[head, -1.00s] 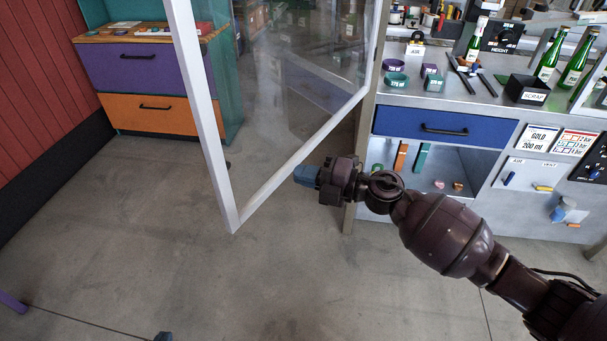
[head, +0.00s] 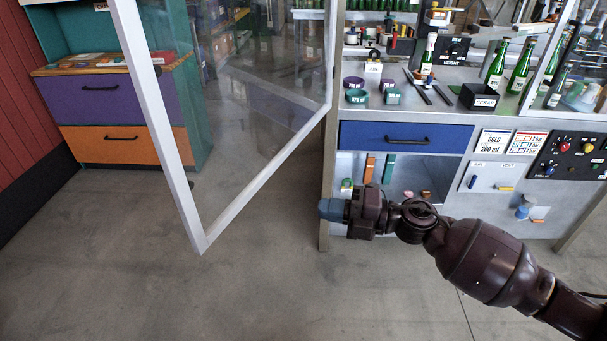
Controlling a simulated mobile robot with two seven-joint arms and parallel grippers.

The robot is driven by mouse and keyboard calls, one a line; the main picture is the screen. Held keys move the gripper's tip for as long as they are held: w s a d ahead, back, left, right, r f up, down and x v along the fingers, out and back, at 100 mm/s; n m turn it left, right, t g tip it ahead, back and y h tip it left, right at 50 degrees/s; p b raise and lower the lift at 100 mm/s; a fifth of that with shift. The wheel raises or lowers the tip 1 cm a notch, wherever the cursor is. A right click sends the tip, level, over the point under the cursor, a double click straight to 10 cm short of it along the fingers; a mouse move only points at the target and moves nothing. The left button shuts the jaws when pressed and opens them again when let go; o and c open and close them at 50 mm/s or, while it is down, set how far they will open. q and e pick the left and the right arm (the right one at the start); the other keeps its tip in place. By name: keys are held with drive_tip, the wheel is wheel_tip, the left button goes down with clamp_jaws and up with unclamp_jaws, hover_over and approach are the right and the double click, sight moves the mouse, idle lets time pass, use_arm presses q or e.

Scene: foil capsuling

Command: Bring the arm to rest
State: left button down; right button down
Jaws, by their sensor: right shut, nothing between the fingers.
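My right arm comes in from the lower right of the head view. Its gripper (head: 331,209) has blue fingers that point left, shut with nothing between them. The gripper shows in front of the bench's left leg and lower shelf, below the blue drawer (head: 405,137). I see no contact with the bench, though the exact gap cannot be told. My left gripper is out of view.
A glass door with a white frame (head: 165,141) stands open left of the gripper. The steel bench (head: 433,102) holds green bottles (head: 519,68), a black scrap box (head: 478,97) and small bowls. A purple and orange drawer cabinet (head: 122,147) stands at left. The floor in front is clear.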

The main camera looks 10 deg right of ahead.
drive_tip(key=w+d+r+m+t+h, duration=0.3)
drive_tip(key=w+m+t, duration=0.2)
drive_tip(key=m+t, duration=0.3)
drive_tip(key=s+d+f+m+t+h, duration=0.3)
drive_tip(key=d+f+m+h, duration=0.35)
drive_tip(key=m, duration=0.55)
drive_tip(key=s+d+f+m+g+h, duration=0.2)
drive_tip(key=s+f+m, duration=0.3)
drive_tip(key=s+f, duration=0.5)
drive_tip(key=s+d+f+m+g+h, duration=0.3)
drive_tip(key=s+f+m+h, duration=0.2)
drive_tip(key=s+f, duration=0.5)
drive_tip(key=shift+s+d+f+m+g, duration=0.3)
drive_tip(key=shift+s+f+m, duration=0.1)
drive_tip(key=shift+s, duration=0.45)
drive_tip(key=shift+d+h, duration=0.1)
drive_tip(key=shift+h, duration=0.15)
